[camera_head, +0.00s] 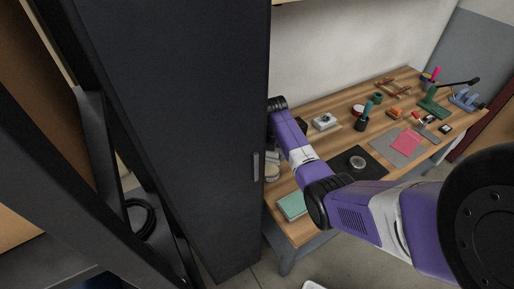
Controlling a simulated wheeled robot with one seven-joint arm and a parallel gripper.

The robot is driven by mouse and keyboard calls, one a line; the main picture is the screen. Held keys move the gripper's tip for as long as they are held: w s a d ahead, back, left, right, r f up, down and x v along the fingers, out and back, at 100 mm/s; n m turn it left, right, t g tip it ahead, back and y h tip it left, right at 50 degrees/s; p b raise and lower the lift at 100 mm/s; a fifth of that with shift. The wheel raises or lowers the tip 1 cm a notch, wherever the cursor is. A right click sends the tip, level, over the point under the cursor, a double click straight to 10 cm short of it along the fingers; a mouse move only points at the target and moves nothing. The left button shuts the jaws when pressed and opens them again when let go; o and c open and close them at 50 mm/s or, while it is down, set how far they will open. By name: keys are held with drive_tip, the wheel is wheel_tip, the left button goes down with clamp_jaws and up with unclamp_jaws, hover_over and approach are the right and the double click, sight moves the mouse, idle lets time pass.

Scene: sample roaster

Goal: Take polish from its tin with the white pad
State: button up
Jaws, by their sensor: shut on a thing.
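My purple and white arm crosses the right half of the view and bends back toward the dark cabinet's edge. My gripper is not in view; the arm or the cabinet hides it. A small round silver-grey tin (357,162) lies on a black mat (374,171) on the bench, right of my arm. Another round item, red with a pale top (358,109), stands farther back; I cannot tell which is the polish tin. I cannot make out the white pad.
A tall dark cabinet (190,120) blocks the left.

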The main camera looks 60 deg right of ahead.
sight(271, 169)
drive_tip(key=shift+w+f, duration=0.2)
drive_tip(key=shift+w, duration=0.05)
wheel_tip(271, 169, down, 6)
drive_tip(key=b, duration=0.6)
drive_tip(key=shift+r, duration=0.2)
drive_tip(key=shift+s+f, duration=0.1)
drive_tip(key=shift+f, duration=0.45)
idle(2.0)
wheel_tip(271, 169, up, 7)
drive_tip(key=p, duration=0.6)
drive_tip(key=shift+r+p, duration=0.15)
drive_tip(key=shift+p, duration=0.25)
idle(0.7)
